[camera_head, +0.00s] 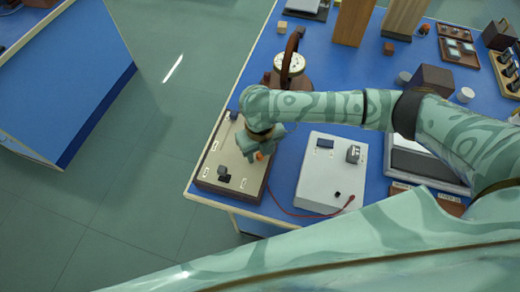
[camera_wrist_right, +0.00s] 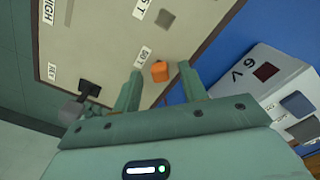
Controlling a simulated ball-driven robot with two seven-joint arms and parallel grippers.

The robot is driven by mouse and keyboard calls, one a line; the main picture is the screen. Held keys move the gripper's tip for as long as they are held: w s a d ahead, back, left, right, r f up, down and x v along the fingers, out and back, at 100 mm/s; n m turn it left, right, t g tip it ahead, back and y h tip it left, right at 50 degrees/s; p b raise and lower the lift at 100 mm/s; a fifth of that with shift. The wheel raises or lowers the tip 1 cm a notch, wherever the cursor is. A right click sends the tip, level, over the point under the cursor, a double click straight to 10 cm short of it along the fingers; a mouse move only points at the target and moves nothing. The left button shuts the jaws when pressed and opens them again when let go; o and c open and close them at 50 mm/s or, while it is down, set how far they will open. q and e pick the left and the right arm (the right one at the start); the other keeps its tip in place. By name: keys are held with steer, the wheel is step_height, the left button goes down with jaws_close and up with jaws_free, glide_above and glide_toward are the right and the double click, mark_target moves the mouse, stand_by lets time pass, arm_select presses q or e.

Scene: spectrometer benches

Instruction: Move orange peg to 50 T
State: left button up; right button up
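The orange peg (camera_wrist_right: 159,71) stands on a beige panel box (camera_wrist_right: 95,35). In the head view the peg (camera_head: 260,156) shows as a small orange spot under my right gripper (camera_head: 256,148). In the right wrist view my right gripper (camera_wrist_right: 160,69) is open, its fingers apart on either side of the peg with gaps to it. A white label that seems to read 50 T (camera_wrist_right: 145,54) lies just left of the peg. Another label, perhaps 5 T (camera_wrist_right: 140,8), is at the top edge beside a dark square spot (camera_wrist_right: 164,17). My left gripper is out of view.
A black switch (camera_head: 223,174) rises from the panel box (camera_head: 215,155). A pale instrument box (camera_head: 322,188) stands to its right, with a red cable (camera_head: 300,215) running in front. A brown rounded apparatus (camera_head: 290,68) stands behind. The blue table's (camera_head: 212,110) left edge is close to the panel.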

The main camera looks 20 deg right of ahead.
step_height(320, 180, up, 16)
steer(key=p, duration=0.5)
steer(key=shift+r, duration=0.15)
